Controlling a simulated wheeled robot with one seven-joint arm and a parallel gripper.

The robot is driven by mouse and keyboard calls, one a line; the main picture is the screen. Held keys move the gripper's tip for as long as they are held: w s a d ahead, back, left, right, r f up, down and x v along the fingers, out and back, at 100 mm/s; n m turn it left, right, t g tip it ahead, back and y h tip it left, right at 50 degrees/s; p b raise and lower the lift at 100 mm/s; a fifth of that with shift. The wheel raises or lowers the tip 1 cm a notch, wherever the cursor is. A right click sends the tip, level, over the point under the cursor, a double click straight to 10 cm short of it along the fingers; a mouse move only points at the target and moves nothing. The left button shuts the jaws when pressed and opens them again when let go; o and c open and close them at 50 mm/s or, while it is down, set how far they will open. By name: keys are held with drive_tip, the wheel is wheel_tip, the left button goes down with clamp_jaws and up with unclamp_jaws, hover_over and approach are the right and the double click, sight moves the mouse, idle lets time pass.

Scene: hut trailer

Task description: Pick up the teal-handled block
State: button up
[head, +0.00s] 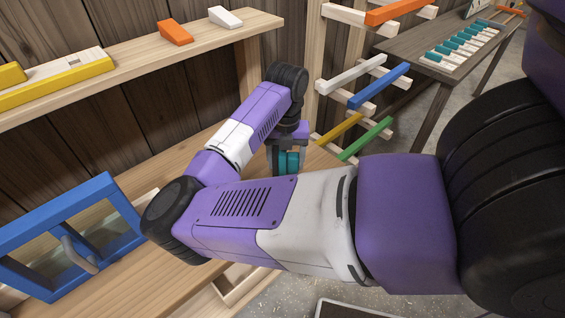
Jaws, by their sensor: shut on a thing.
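The teal-handled block shows only as a small teal piece (289,163) at the end of my arm, low over the right part of the wooden bench. My gripper (281,160) points down and is shut on this teal piece. The rest of the block is hidden behind my arm. I cannot tell whether the block touches the bench.
A blue frame (72,216) stands on the bench (150,268) at left. An upper shelf (130,62) holds an orange wedge (174,32), a white wedge (226,16) and a yellow-white piece. At right are a rack with coloured bars (379,85) and a dark table (425,82) with teal-and-white pieces.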

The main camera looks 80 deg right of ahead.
drive_tip(key=shift+c, duration=1.1)
drive_tip(key=shift+r, duration=0.15)
wheel_tip(320, 180, up, 20)
drive_tip(key=b, duration=0.2)
drive_tip(key=o, duration=1)
drive_tip(key=c, duration=0.5)
drive_tip(key=shift+o, duration=0.2)
